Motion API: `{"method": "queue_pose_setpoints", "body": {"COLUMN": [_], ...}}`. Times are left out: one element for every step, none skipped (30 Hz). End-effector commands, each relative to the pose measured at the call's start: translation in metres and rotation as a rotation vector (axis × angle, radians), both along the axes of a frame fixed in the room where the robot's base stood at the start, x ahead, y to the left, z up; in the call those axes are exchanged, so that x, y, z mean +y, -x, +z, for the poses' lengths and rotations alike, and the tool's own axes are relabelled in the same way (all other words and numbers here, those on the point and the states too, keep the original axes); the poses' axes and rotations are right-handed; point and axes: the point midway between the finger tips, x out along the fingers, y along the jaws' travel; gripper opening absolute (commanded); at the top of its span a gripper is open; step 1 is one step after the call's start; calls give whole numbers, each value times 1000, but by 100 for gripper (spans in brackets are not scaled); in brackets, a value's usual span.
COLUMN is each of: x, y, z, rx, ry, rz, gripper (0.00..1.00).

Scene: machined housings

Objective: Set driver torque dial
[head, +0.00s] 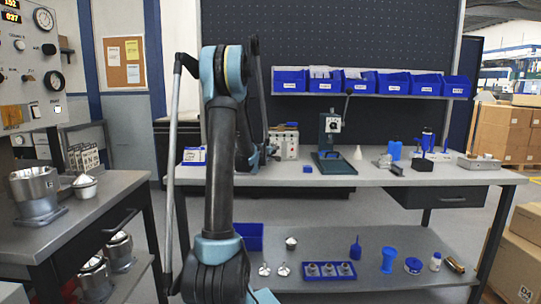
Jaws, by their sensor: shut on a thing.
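My arm rises through the left-centre of the head view, bends at the top and comes down behind itself to the bench. My gripper (268,152) is small and dark there, partly covered by my own arm, against the left side of a pale control box (285,142). The box has small coloured parts along its top. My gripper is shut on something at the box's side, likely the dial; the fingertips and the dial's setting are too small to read. A blue upright tool (427,140) stands farther right on the bench; I cannot tell if it is the driver.
The bench (340,176) carries a dark green press (331,138), a white cone (357,153) and fixtures at right. Blue bins (290,81) line the shelf above. A lower shelf (335,291) holds small parts. A side table (95,205) with a metal housing (37,190) stands left.

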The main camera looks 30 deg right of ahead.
Motion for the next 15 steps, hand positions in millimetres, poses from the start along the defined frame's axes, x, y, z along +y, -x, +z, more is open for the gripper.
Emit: {"method": "queue_pose_setpoints", "body": {"x": [1, 1, 1, 1, 1, 1, 1, 1, 1, 1, 1, 1, 1, 1, 1], "y": [2, 2, 2, 2, 2, 2, 2, 2, 2, 2, 2, 2, 2, 2, 2], "z": [-2, -2, -2, -2, -2, -2, -2, -2, -2, -2, -2, -2, -2, -2, -2], "rx": [-5, -8, -10, -12, -13, -13, -13, -13, -13, -12, -12, -12, -12, -12, -12], "ry": [-13, -17, -22, -25, -25, -25, -25, -25, -25, -25, -25, -25, -25, -25, -25], "rz": [-3, -3, -3, -3, -3, -3, -3, -3, -3, -3, -3, -3, -4, -4, -3], "gripper": [13, 13, 13, 13, 13, 13, 13, 13, 13, 13, 13, 13, 43, 50, 57]}}
